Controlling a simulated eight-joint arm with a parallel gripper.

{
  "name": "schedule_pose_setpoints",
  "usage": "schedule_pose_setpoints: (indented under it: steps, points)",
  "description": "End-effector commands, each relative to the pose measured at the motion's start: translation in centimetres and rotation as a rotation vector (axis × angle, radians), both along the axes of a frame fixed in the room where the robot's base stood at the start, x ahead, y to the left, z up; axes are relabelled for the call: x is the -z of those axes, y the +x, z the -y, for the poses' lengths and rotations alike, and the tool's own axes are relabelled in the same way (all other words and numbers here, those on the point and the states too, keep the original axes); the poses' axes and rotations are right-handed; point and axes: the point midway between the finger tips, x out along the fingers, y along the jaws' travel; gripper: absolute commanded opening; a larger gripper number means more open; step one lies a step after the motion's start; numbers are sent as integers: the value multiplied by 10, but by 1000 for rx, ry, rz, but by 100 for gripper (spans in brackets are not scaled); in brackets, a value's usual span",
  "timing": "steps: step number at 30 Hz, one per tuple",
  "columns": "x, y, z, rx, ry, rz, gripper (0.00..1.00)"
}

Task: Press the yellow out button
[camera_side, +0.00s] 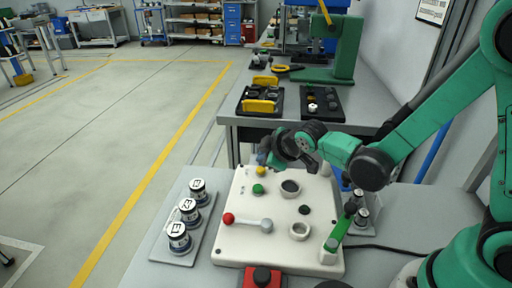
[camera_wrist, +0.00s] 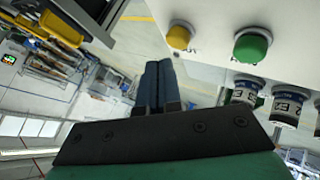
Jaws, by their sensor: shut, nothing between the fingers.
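The yellow button (camera_side: 261,171) sits near the far edge of the white panel (camera_side: 235,205). In the wrist view the yellow button (camera_wrist: 180,36) is at the top, with part of a dark label beside it. My gripper (camera_side: 262,158) is over the far edge of the panel, very close to the yellow button; whether it touches cannot be told. In the wrist view my gripper (camera_wrist: 157,82) is shut, its two dark fingers together and empty, pointing a little left of the yellow button.
A green button (camera_side: 258,188) is just nearer than the yellow one. A red-knobbed lever (camera_side: 229,218) and a green handle (camera_side: 340,230) stand on the panel. Labelled cans (camera_side: 188,210) stand in a row on a plate at left. Black trays (camera_side: 261,101) lie on the bench behind.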

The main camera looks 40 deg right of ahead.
Motion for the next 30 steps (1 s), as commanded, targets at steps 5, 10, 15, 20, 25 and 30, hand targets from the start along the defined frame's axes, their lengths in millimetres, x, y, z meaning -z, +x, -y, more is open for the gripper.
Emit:
schedule_pose_setpoints:
  steps: [5,10,15,20,25,30]
  points:
    - [-13,0,0,0,0,0,0]
    - [-30,0,0,0,0,0,0]
    - [-45,0,0,0,0,0,0]
    - [-50,0,0,0,0,0,0]
    - [-50,0,0,0,0,0,0]
    - [-50,0,0,0,0,0,0]
